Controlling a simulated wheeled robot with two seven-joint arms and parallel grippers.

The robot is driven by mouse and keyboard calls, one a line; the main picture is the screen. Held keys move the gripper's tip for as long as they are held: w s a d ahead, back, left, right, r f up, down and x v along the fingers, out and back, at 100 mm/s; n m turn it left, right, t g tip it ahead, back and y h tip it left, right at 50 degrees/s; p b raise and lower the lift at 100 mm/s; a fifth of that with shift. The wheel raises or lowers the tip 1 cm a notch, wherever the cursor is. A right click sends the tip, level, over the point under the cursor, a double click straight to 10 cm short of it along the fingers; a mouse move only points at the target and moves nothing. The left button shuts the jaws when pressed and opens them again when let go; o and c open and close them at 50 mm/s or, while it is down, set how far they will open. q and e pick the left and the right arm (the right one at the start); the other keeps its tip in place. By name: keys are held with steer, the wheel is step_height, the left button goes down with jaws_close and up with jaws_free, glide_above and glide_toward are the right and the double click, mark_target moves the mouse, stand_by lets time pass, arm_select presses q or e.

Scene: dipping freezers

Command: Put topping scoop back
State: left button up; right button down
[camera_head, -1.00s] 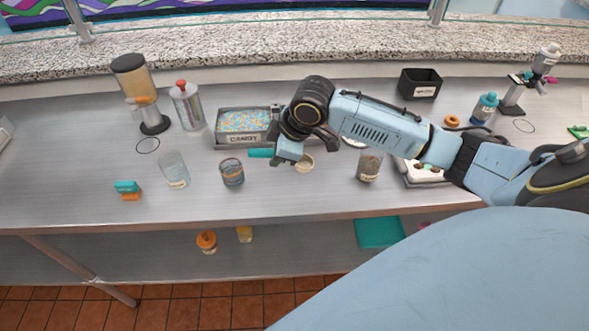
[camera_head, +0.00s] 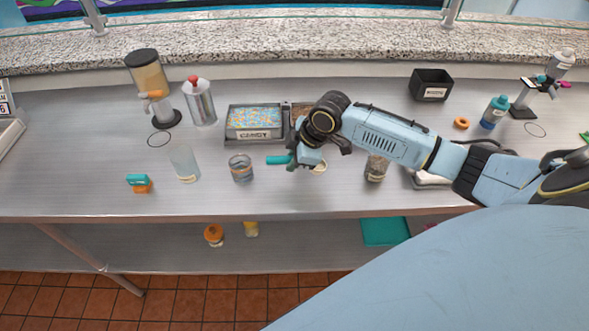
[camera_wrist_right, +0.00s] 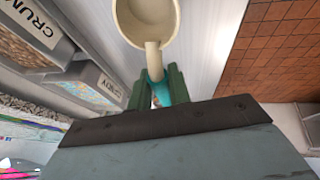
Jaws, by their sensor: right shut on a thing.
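The topping scoop has a cream bowl (camera_wrist_right: 150,18) and a teal handle (camera_head: 279,160). My right gripper (camera_head: 306,158) is shut on the handle above the counter. In the head view the gripper hides the middle of the scoop, and part of its bowl (camera_head: 320,167) shows just right of the jaws. In the right wrist view the teal handle (camera_wrist_right: 158,90) sits between the dark green fingers (camera_wrist_right: 158,88), with the bowl out beyond them. The candy tray (camera_head: 231,137) is behind and left of the gripper. My left gripper is not in view.
A glass with a dark rim (camera_head: 241,170) stands left of the handle. A clear glass (camera_head: 184,165) is farther left. A jar with dark contents (camera_head: 376,169) stands right of the gripper, below my arm. A crumb tray (camera_wrist_right: 30,38) shows in the right wrist view. The front counter strip is clear.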

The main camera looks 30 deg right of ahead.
step_height(320, 180, down, 4)
steer(key=shift+f+p, duration=0.15)
steer(key=shift+p, duration=0.3)
steer(key=shift+f, duration=0.15)
steer(key=shift+f, duration=0.2)
steer(key=c, duration=1.3)
jaws_free()
